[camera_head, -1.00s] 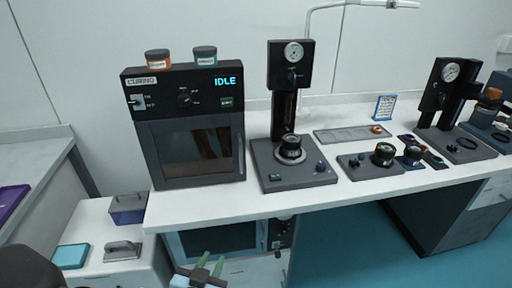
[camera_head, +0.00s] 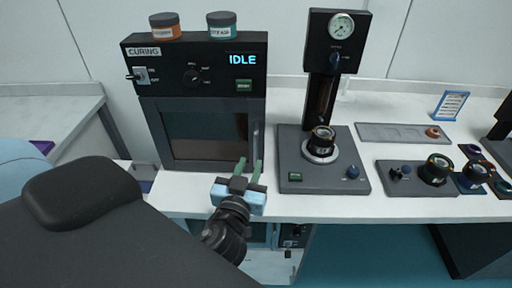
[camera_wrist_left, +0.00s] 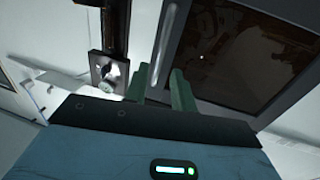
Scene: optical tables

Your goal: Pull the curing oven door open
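The curing oven (camera_head: 150,56) is a dark box at the left of the bench, with a lit IDLE display. Its door (camera_head: 163,133) has a dark window and looks shut. A vertical bar handle (camera_head: 256,140) runs along the door's right edge; in the left wrist view the handle (camera_wrist_left: 170,45) stands just beyond the fingertips. My left gripper (camera_head: 249,166) is in front of the handle's lower end, its green fingers apart and empty. In the left wrist view the gripper (camera_wrist_left: 160,72) is open, and contact with the handle cannot be told. My right gripper is out of view.
Orange (camera_head: 166,26) and teal (camera_head: 222,25) jars stand on the oven. A gauge press (camera_head: 290,165) stands close to the right of the door. A grey tray (camera_head: 395,134) and small dark fixtures lie farther right. The white bench edge (camera_head: 340,206) runs below.

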